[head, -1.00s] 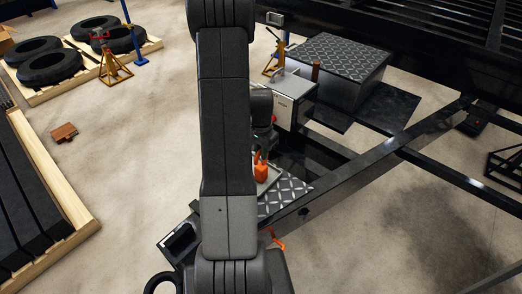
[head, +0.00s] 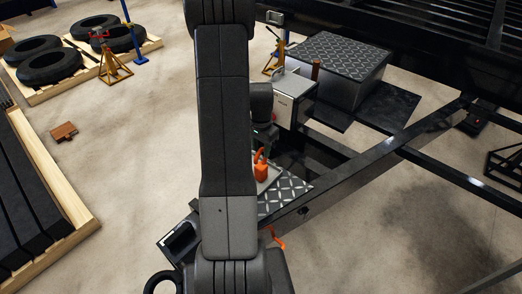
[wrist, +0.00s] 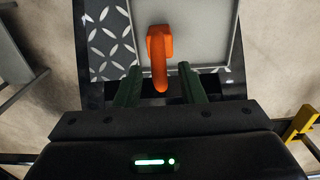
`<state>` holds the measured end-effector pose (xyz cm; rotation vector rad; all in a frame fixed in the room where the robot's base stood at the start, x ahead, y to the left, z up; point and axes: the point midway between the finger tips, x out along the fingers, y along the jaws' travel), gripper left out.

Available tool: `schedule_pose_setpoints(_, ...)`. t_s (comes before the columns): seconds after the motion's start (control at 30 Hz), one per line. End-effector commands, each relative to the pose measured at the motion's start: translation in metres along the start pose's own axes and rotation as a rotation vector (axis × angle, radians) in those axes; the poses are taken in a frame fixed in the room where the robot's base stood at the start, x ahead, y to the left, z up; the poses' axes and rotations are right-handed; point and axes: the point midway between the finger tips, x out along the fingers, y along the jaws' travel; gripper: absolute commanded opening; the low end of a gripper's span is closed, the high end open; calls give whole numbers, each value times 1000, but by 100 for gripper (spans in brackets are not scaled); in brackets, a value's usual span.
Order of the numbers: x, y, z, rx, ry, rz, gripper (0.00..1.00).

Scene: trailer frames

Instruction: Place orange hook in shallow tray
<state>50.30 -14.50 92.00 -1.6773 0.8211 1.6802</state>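The orange hook (wrist: 160,50) lies over the light grey shallow tray (wrist: 208,35) in the wrist view. It also shows in the head view (head: 261,170), above the visible edge of the tray (head: 272,178). My gripper (wrist: 159,72) is open, with one dark green finger on each side of the hook's near, curved end. Gaps show between the hook and both fingers. My arm hides part of the tray in the head view.
The tray is on a tread-plate surface (head: 287,196) beside black frame rails. Another orange piece (head: 274,238) shows below the rail. A silver box (head: 293,100) and a tread-plate-topped box (head: 340,55) stand behind.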

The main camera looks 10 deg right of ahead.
Motion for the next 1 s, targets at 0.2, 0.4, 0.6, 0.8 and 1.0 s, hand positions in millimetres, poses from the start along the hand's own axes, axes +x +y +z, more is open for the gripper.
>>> schedule_pose_setpoints(0.2,-41,-1,-1,0,5,-5,36)
schedule_pose_setpoints(0.4,-78,0,0,0,4,-3,36)
schedule_pose_setpoints(0.6,-102,0,0,0,2,-2,36)
schedule_pose_setpoints(0.8,-107,0,0,0,0,0,36)
schedule_pose_setpoints(1.0,-107,0,0,0,0,0,36)
